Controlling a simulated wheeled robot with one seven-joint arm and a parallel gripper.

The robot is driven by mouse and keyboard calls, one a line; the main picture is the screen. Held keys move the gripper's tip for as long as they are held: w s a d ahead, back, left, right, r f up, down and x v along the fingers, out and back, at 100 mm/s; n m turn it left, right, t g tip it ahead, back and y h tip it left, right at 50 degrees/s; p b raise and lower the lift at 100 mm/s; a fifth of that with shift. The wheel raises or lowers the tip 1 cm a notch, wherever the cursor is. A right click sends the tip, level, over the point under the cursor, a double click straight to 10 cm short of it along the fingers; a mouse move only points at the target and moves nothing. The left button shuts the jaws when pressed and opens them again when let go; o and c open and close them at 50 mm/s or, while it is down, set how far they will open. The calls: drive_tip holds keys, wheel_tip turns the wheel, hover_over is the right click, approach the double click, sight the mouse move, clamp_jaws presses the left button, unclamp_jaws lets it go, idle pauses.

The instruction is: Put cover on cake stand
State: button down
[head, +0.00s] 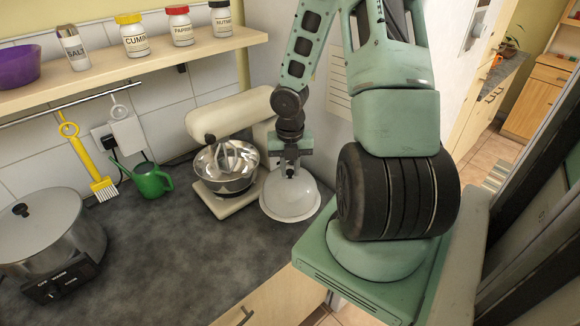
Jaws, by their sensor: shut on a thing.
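My gripper (290,172) points straight down over the worktop at the right of the stand mixer. It is shut on the small knob of a pale, see-through dome cover (290,203). The cover is upright, with its round rim facing down. I cannot make out a cake stand apart from the cover. Whether one is under it, and whether the cover rests on anything, I cannot tell from this angle.
A cream stand mixer (228,118) with a steel bowl (226,182) is close to the cover's left. A green watering can (151,180) and a large pot (45,235) stand further left. A shelf (130,62) with jars runs above. The middle worktop (165,250) is clear.

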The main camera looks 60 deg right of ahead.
idle(0.4)
drive_tip(key=c, duration=0.7)
unclamp_jaws()
drive_tip(key=shift+r, duration=0.15)
drive_tip(key=shift+r+p, duration=3.35)
drive_tip(key=shift+p, duration=0.7)
clamp_jaws()
drive_tip(key=shift+f, duration=0.2)
